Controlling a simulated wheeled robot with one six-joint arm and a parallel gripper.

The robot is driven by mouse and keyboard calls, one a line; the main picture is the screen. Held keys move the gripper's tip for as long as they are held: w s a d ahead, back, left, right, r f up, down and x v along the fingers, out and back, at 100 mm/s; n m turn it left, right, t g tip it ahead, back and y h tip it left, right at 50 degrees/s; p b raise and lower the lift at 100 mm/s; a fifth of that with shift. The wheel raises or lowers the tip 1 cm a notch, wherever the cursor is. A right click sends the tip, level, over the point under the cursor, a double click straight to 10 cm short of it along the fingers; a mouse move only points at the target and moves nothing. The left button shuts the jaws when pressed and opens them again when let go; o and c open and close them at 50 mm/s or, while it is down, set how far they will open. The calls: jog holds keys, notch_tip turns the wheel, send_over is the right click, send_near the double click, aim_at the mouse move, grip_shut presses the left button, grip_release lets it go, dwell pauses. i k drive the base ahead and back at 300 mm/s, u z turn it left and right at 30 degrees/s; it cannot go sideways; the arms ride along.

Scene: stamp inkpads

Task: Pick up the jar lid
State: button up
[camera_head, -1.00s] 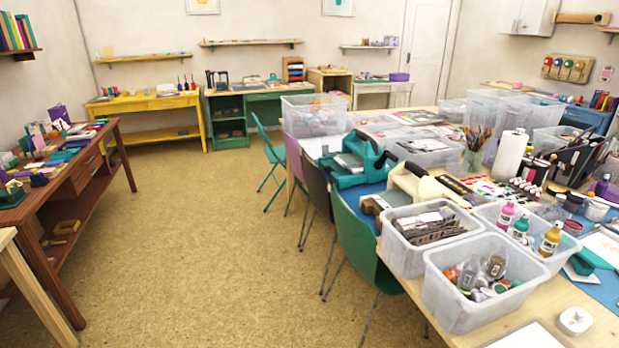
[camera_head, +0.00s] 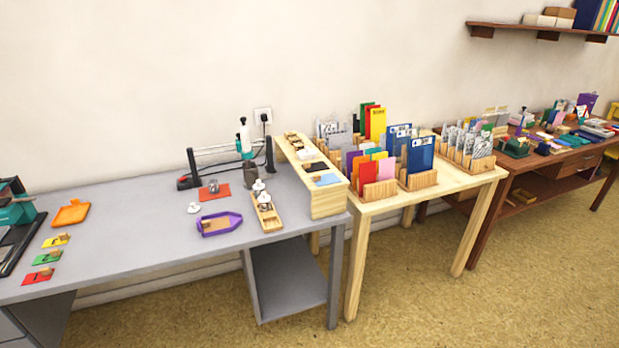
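A small white round piece (camera_head: 194,208) lies on the grey table (camera_head: 130,255); it may be the jar lid, but it is too small to be sure. Just right of it, a small clear jar (camera_head: 213,186) stands on a red mat (camera_head: 206,194). A grey jar-like container (camera_head: 250,174) stands farther right. A wooden holder (camera_head: 266,212) carries small pieces with white tops. My gripper is not in view.
A purple tray (camera_head: 219,223) lies near the table's front edge. Behind are a black rack and a white-and-teal tool (camera_head: 245,140). A wooden riser (camera_head: 325,195) bounds the right end. The left-middle tabletop is clear, as is the floor in front.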

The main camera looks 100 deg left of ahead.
aim_at(193, 209)
jog(key=u, duration=4.05)
